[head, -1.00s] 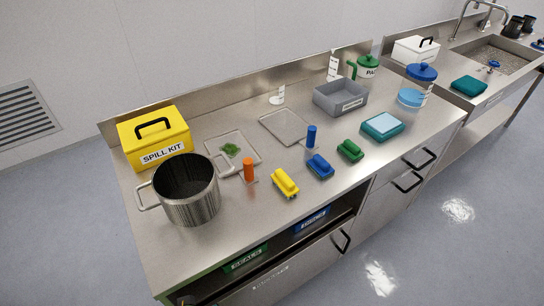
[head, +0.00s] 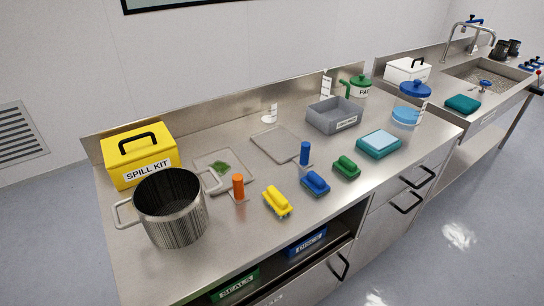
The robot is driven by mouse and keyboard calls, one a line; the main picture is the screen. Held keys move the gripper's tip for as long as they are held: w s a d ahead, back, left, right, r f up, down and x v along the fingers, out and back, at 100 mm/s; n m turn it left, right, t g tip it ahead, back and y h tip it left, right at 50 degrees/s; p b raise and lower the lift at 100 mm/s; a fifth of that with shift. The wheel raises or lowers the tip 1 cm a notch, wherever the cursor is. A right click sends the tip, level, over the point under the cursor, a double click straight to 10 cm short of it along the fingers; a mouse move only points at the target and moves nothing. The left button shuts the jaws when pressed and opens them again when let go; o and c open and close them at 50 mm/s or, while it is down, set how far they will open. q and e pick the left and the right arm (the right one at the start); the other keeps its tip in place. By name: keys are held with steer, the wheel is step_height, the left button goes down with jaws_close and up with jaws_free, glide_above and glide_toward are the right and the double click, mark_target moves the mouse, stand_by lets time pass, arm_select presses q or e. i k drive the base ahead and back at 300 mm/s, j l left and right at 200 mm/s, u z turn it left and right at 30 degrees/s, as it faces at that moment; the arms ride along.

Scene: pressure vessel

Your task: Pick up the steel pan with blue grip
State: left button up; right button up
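The steel pan with blue grip (head: 273,144) is a flat, shallow, square metal pan lying on the steel counter, near the middle of the head view. Its blue grip (head: 305,152) stands upright at the pan's near right corner. The pan looks empty. Neither of my grippers shows in the head view.
A large steel pot (head: 172,222) and a yellow spill kit box (head: 138,171) stand at the left. Yellow (head: 277,200), blue (head: 315,183) and green (head: 346,166) brushes lie in front. A grey bin (head: 334,119) and teal container (head: 379,144) stand right. A backsplash (head: 215,112) runs behind.

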mark_target(280, 144)
steer(key=i+l+u, duration=0.15)
steer(key=l+u, duration=0.25)
steer(key=l, duration=0.15)
steer(key=l+u, duration=0.4)
steer(key=l, duration=0.15)
steer(key=l+u, duration=0.45)
steer(key=l, duration=0.1)
